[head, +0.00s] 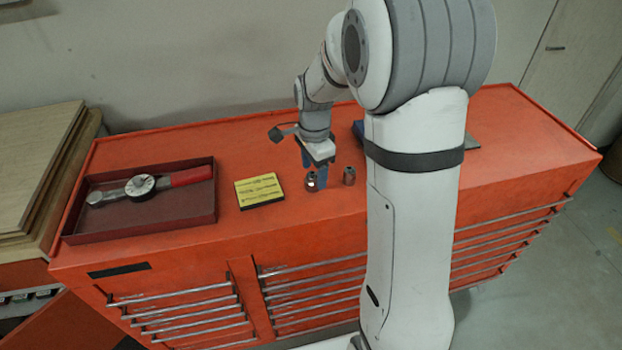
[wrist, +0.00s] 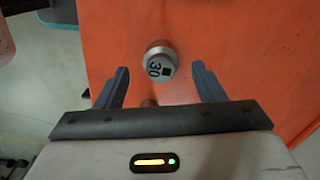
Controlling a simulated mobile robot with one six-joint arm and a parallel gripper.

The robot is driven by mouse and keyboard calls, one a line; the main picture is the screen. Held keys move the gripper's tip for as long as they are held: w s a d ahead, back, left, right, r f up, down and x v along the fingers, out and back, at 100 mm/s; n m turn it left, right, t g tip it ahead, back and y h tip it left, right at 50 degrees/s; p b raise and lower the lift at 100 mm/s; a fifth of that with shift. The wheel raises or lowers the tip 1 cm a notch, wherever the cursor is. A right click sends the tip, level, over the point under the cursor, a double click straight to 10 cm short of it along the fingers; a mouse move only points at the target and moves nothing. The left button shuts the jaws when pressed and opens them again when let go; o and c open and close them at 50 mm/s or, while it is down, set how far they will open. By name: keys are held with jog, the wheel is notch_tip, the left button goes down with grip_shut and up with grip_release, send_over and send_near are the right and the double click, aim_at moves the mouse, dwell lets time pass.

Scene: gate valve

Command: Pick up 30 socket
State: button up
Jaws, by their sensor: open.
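The 30 socket (wrist: 160,62) is a short metal cylinder with "30" on its upward face in the wrist view. In the head view my gripper (head: 315,172) points down just over that socket. Its exact height above the socket is hard to tell.
A yellow-and-black block (head: 259,191) lies to the left. Farther left, a dark red tray (head: 150,226) holds a torque wrench (head: 145,186). The orange cabinet top (head: 235,150) is clear behind.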

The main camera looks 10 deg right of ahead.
aim_at(313, 175)
notch_tip(313, 175, down, 3)
jog(key=shift+f, duration=0.15)
jog(key=shift+a, duration=0.1)
jog(key=shift+c, duration=0.2)
jog(key=c, duration=1.1)
jog(key=shift+c, duration=0.2)
